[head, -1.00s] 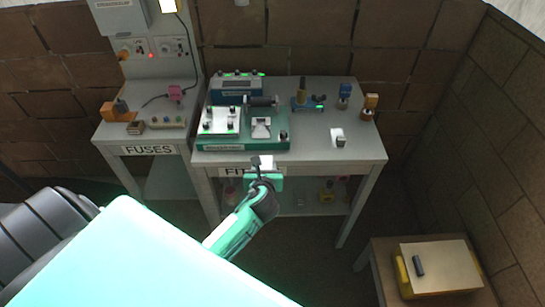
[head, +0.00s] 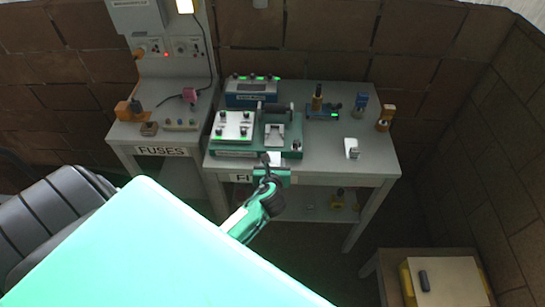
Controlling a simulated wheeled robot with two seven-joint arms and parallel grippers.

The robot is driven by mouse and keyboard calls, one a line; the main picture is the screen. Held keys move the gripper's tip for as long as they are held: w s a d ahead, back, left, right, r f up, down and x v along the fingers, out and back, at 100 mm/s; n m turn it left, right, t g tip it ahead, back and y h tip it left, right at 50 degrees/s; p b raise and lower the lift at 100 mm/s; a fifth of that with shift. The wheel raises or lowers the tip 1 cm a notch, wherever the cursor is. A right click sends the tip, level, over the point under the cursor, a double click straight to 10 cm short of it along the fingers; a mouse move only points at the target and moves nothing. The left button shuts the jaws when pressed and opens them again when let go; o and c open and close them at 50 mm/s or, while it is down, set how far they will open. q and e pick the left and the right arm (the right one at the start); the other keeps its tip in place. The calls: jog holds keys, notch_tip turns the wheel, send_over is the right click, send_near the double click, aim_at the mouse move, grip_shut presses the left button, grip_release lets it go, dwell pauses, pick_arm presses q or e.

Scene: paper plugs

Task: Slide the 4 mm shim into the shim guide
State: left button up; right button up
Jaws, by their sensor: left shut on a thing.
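My left gripper (head: 271,172) reaches up from below to the front edge of the right-hand bench. It is shut on a small pale flat piece (head: 275,158), which may be the shim; its thickness cannot be read. The piece overlaps the front edge of a green fixture (head: 290,154) in the picture; I cannot tell whether they touch. On the fixture, behind the piece, stands a light grey bracket-like block (head: 275,135), possibly the shim guide. A white plate with dark knobs (head: 233,126) is to its left. My right gripper is not in view.
A blue box with green lights (head: 252,93) stands behind the fixture. A small white holder (head: 352,148) and a blue device with an upright post (head: 322,110) stand to the right. The fuse bench (head: 161,151) is at left. A low table (head: 392,268) is at lower right.

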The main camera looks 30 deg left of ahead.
aim_at(274, 145)
pick_arm(q)
jog(key=shift+w+a+p, duration=0.15)
jog(key=shift+w+a, duration=0.3)
jog(key=shift+w, duration=0.25)
jog(key=shift+w+a+p, duration=0.15)
jog(key=shift+w+a, duration=0.3)
jog(key=shift+w, duration=0.3)
jog(key=shift+w+a+p, duration=0.15)
jog(key=shift+w+a, duration=0.3)
jog(key=shift+w, duration=0.25)
jog(key=shift+f, duration=0.1)
jog(key=shift+f, duration=0.15)
jog(key=shift+p, duration=0.6)
jog(key=shift+w+a, duration=0.45)
jog(key=shift+w, duration=0.3)
jog(key=shift+w+a, duration=0.45)
jog(key=shift+w, duration=0.3)
jog(key=shift+w+a, duration=0.45)
jog(key=shift+w, duration=0.3)
jog(key=shift+s+d+p, duration=0.1)
jog(key=shift+s+p, duration=0.15)
jog(key=shift+p, duration=0.25)
jog(key=shift+p, duration=0.6)
dwell(0.7)
jog(key=shift+w+a, duration=0.2)
jog(key=shift+w, duration=0.1)
dwell(0.3)
jog(key=shift+r, duration=0.2)
